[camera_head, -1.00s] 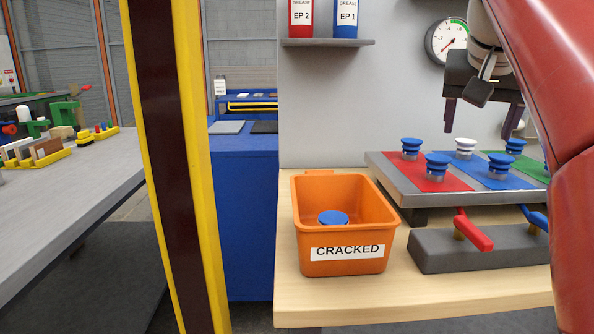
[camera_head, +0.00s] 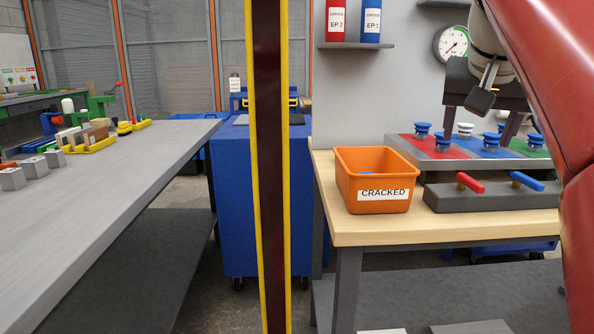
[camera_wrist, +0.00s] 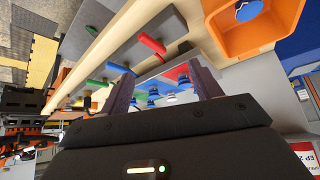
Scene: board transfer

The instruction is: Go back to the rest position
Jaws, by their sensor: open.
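My gripper (camera_head: 479,136) is open and empty, its two dark fingers pointing down and spread apart at the upper right of the head view. In that view it overlaps the board (camera_head: 440,165) with its red, blue and green fields and several blue-topped pieces; one piece (camera_head: 464,130) has a white top. In the wrist view, the gripper (camera_wrist: 160,78) shows its fingers apart with nothing between them, and the coloured board lies beyond. My red arm hides the board's right end in the head view.
An orange bin (camera_head: 372,207) marked CRACKED stands on the wooden bench (camera_head: 440,230), with something blue inside. A grey block (camera_head: 490,197) with red and blue levers is beside it. A yellow-edged post (camera_head: 268,170) stands ahead. A grey table (camera_head: 120,180) is at left.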

